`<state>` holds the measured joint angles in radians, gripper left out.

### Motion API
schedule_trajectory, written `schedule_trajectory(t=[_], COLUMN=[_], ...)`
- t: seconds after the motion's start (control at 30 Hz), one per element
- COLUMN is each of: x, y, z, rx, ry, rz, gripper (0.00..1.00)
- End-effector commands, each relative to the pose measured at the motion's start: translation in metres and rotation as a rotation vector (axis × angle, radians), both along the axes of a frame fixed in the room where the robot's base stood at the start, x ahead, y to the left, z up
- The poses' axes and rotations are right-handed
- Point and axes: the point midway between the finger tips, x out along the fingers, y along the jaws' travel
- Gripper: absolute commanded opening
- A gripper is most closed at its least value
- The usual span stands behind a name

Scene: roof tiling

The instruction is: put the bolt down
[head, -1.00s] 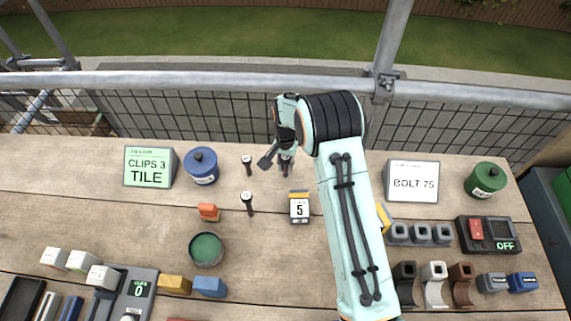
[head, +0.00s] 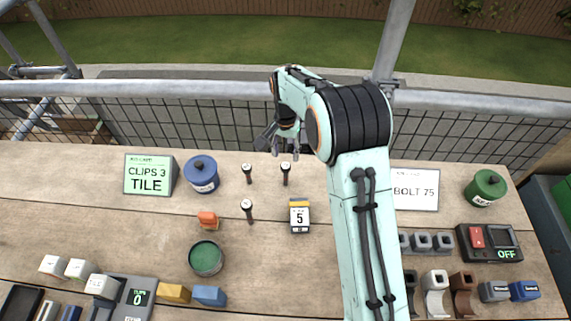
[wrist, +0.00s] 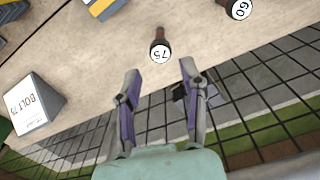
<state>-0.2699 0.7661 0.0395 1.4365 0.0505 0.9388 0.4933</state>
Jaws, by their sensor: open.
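A dark bolt with a round white head marked 75 (wrist: 160,50) stands on the wooden bench beyond my fingertips in the wrist view. In the head view this bolt (head: 285,174) stands upright near the back edge of the bench, just below my gripper (head: 284,152). My gripper's fingers are spread and empty, apart from the bolt; they also show in the wrist view (wrist: 160,72). A second bolt, marked 60 (wrist: 239,8), stands beside it. In the head view, two similar bolts (head: 247,173) (head: 247,210) stand to the left.
A BOLT 75 sign (head: 414,188) stands to the right, partly behind my arm. A CLIPS 3 TILE sign (head: 148,175) and a blue lidded tin (head: 201,174) stand left. A block marked 5 (head: 299,215) sits in front. Mesh and a rail (head: 180,90) run behind the bench.

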Motion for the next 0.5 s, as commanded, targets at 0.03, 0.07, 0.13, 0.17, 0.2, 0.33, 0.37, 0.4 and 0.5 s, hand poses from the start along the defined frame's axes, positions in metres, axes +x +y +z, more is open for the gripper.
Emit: schedule_trajectory(t=[0.03,0.07,0.13,0.17,0.2,0.33,0.37,0.4,0.5], x=[0.001,0.001,0.001,0.001,0.0,0.0,0.0,-0.001,-0.013], y=[0.0,0.0,0.0,0.0,0.0,0.0,0.0,-0.001,-0.012], z=[0.009,0.013,0.02,0.022,0.024,0.027,0.027,0.03,0.047], rx=[0.001,0.001,0.001,0.001,0.001,0.0,0.0,0.001,0.002], ry=[-0.002,-0.003,-0.002,-0.002,-0.001,0.001,0.001,0.0,-0.003], rz=[0.0,0.0,0.0,0.0,0.0,0.0,0.0,0.002,0.019], gripper=[0.41,0.41,0.41,0.41,0.41,0.41,0.41,0.41,0.41])
